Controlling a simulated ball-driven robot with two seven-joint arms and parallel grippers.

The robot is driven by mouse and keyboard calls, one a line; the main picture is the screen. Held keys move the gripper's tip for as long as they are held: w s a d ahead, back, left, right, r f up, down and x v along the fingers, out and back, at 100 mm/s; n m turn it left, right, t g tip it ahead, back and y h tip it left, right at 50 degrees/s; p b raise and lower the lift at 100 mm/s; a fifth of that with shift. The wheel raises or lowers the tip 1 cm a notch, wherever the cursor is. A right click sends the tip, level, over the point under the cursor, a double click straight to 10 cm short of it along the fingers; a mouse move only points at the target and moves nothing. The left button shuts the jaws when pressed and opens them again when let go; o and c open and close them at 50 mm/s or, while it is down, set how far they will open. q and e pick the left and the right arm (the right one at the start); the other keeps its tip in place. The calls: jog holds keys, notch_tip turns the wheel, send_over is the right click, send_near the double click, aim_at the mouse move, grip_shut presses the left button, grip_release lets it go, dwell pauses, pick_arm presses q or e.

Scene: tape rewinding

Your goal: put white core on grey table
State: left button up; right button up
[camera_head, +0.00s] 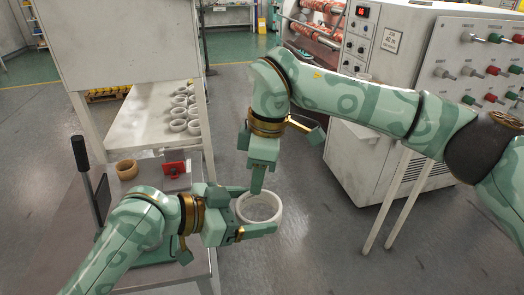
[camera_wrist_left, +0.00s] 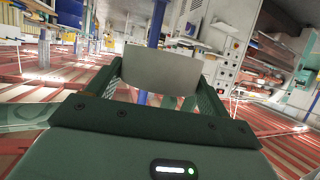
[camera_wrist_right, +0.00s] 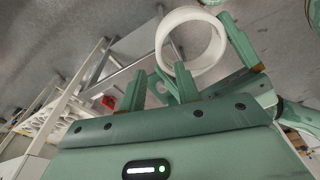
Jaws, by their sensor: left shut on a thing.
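A white core (camera_head: 242,214), a wide ring, is held between the fingers of my left gripper (camera_head: 256,211), in front of a grey table edge. Its pale outer wall (camera_wrist_left: 160,72) fills the space between the fingers in the left wrist view. My right gripper (camera_head: 257,186) points down from above, with its fingertips close to the core's back rim. In the right wrist view the core (camera_wrist_right: 170,38) lies just beyond the right fingers (camera_wrist_right: 159,90), which stand apart. I cannot tell whether they touch it. A grey table (camera_head: 202,262) is at the lower left.
Several white cores (camera_head: 180,112) sit on a pale surface behind. A brown tape roll (camera_head: 126,169) and a red part (camera_head: 174,168) lie on the grey table near a black lever (camera_head: 81,153). A control cabinet (camera_head: 362,150) stands at right. Open floor lies below.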

jog(key=shift+a+f, duration=0.2)
jog(key=shift+f, duration=0.95)
jog(key=shift+a+f, duration=0.15)
jog(key=shift+f, duration=0.95)
grip_shut()
grip_release()
jog(key=shift+r, duration=0.15)
